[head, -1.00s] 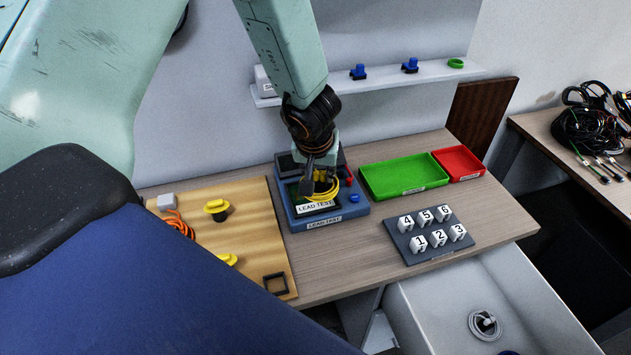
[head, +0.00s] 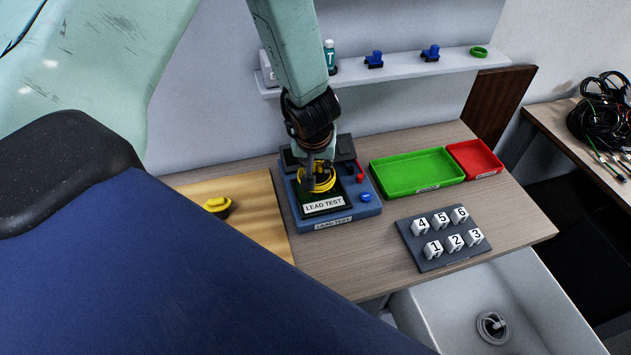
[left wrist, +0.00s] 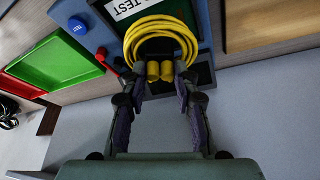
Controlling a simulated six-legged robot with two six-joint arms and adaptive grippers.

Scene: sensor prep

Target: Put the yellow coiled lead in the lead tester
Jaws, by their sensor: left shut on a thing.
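The yellow coiled lead (head: 322,180) is in my left gripper (head: 318,168), over the dark recess of the blue lead tester (head: 367,209). In the left wrist view the coil (left wrist: 161,28) shows as a yellow ring with two yellow plug ends between the fingers of my left gripper (left wrist: 160,82). The fingers are shut on it. The tester (left wrist: 83,24) lies beneath the coil; whether the coil touches its surface I cannot tell. The "LEAD TEST" label shows in front of the coil. My right gripper is not in view.
A green tray (head: 379,190) and a red tray (head: 492,172) stand right of the tester. A dark block with numbered white pieces (head: 430,266) is at the front right. A shelf (head: 400,72) runs behind.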

